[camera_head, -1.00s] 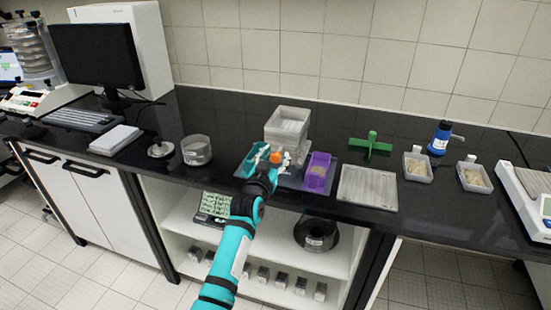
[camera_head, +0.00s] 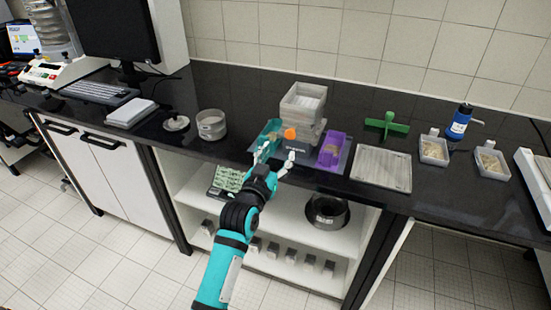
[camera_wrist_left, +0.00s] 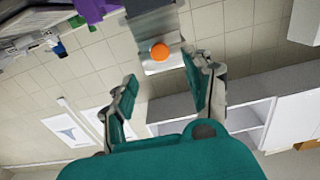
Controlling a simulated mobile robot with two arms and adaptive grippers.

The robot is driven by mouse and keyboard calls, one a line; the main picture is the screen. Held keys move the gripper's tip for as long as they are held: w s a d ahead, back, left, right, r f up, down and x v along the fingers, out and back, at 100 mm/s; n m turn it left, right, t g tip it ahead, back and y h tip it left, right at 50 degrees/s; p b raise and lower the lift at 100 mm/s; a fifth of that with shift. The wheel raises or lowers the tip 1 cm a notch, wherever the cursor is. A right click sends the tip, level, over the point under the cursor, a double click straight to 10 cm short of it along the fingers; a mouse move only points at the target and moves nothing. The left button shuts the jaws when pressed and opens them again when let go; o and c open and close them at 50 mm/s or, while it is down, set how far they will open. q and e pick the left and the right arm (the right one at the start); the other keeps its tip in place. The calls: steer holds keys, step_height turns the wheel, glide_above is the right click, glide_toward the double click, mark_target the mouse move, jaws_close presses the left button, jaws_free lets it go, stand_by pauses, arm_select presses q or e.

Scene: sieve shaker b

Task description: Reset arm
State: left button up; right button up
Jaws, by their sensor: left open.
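My right gripper is not in view.
A purple tray (camera_head: 331,150) stands right of the grey container. A flat grey tray (camera_head: 382,168), a green cross-shaped piece (camera_head: 386,124) and two small dishes (camera_head: 433,150) lie further right. A round metal sieve (camera_head: 211,124) stands left. The shelf below holds a black ring (camera_head: 327,211).

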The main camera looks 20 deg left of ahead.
arm_select(q)
steer(key=shift+s, duration=0.6)
steer(key=s+d+f+g, duration=0.1)
steer(key=s+f+g, duration=0.1)
steer(key=f, duration=0.8)
steer(key=s+d+f+g, duration=0.1)
steer(key=f+g, duration=0.1)
steer(key=f, duration=0.9)
steer(key=s+f+m+g, duration=0.1)
steer(key=s+f+g, duration=0.2)
steer(key=s+f, duration=0.6)
steer(key=s+f+g, duration=0.2)
steer(key=s+f, duration=0.3)
steer(key=f, duration=0.7)
steer(key=s+a+f+g, duration=0.1)
steer(key=s+f, duration=0.5)
steer(key=s, duration=0.6)
steer(key=s+a+f+g, duration=0.2)
steer(key=s+f+g, duration=0.2)
steer(key=s, duration=0.9)
steer(key=s+a+f+m+g, duration=0.1)
steer(key=s+a+f+g, duration=0.1)
steer(key=s+f, duration=0.6)
steer(key=s+g, duration=0.1)
steer(key=s, duration=0.3)
steer(key=shift+s+a+f+y, duration=0.2)
steer(key=shift+f+y, duration=0.1)
steer(key=shift+f, duration=0.1)
